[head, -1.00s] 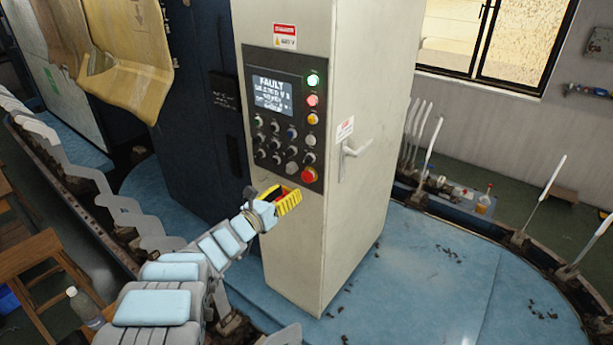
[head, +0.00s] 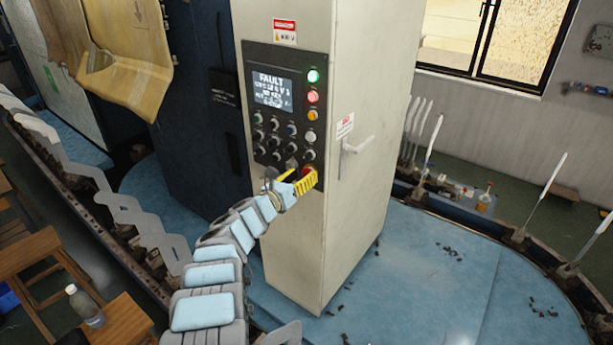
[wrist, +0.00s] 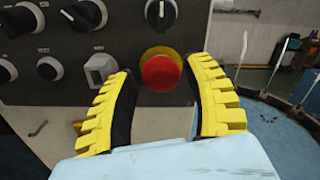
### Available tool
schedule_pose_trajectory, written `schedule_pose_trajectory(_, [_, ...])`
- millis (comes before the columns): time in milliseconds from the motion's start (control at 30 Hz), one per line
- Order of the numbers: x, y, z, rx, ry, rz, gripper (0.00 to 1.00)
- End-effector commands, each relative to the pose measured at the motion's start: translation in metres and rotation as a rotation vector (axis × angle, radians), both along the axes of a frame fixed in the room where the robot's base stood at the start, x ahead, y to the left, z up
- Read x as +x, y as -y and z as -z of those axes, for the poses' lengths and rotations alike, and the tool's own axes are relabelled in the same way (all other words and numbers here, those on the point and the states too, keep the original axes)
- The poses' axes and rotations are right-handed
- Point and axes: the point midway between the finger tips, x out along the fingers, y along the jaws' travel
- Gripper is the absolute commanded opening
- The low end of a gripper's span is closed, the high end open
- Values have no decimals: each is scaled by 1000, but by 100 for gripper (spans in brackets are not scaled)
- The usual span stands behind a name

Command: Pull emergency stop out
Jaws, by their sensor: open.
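The emergency stop is a round red button (wrist: 161,72) on the dark control panel (head: 251,95) of the beige cabinet. In the wrist view it sits between the tips of my gripper's yellow fingers, with a gap on each side. My gripper (wrist: 164,88) is open and does not visibly touch the button. In the head view my gripper (head: 295,185) is at the panel's lower right corner and largely covers the button. The panel's screen (head: 273,91) reads "FAULT".
A square grey switch (wrist: 100,69) and black knobs (wrist: 49,68) lie to the left. A door handle (head: 357,146) sticks out of the cabinet's right side. Blue floor (head: 420,270) lies open to the right.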

Motion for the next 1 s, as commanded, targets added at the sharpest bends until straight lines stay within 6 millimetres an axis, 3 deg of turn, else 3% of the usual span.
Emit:
schedule_pose_trajectory(333, [12, 11, 3, 2, -1, 2, 52])
schedule_pose_trajectory(833, [15, 11, 1, 3, -1, -1, 52])
schedule_pose_trajectory(867, [15, 11, 1, 3, -1, -1, 46])
schedule_pose_trajectory(1000, [15, 11, 1, 3, -1, -1, 6])
